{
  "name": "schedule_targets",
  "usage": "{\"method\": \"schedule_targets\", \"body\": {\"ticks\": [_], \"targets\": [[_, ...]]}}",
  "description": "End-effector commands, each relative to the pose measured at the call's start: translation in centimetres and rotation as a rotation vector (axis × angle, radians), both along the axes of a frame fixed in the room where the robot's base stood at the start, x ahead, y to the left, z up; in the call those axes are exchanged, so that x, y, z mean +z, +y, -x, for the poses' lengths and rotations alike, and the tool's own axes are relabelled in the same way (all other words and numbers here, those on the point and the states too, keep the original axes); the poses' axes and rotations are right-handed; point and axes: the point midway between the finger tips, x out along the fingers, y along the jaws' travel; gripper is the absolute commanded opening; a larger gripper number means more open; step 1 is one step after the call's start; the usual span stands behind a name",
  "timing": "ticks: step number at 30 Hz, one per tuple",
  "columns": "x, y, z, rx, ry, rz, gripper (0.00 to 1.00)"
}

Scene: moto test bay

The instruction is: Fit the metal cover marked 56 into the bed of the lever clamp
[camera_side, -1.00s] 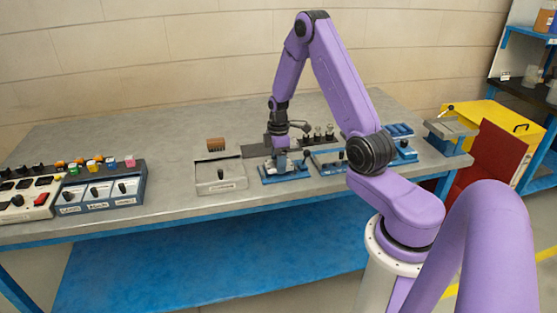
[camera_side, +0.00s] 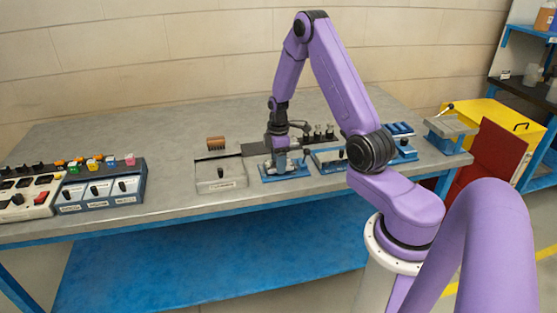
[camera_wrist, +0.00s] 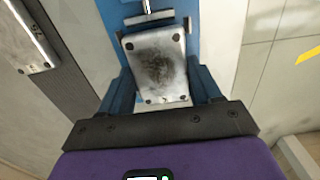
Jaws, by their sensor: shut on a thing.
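The metal cover (camera_wrist: 155,62) is a grey plate with a dark smudge and small dark holes near its corners. It sits between the two blue fingers of my gripper (camera_wrist: 163,88), which is shut on it. No number 56 is legible on it. The lever clamp (camera_wrist: 117,12) is blue, with a metal T-shaped part just beyond the cover's far edge. The cover lies over the clamp's bed; I cannot tell whether it is seated. In the side view my gripper (camera_side: 281,160) is low over the blue clamp (camera_side: 266,177), and the cover is hard to make out.
Another metal plate (camera_wrist: 27,38) lies on a dark strip at left in the wrist view. In the side view, a grey tray (camera_side: 221,185) and a brown block (camera_side: 216,143) stand left of the clamp. Another blue fixture (camera_side: 328,160) stands close on its right.

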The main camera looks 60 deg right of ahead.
Motion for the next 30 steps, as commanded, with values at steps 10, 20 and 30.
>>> {"method": "schedule_targets", "body": {"ticks": [10,20,30], "targets": [[0.1,0.0,0.0,0.000,-0.001,0.001,0.28],[0.0,0.0,0.0,0.000,0.000,0.000,0.93],[1.5,0.0,-0.1,0.000,-0.002,0.001,0.93]]}}
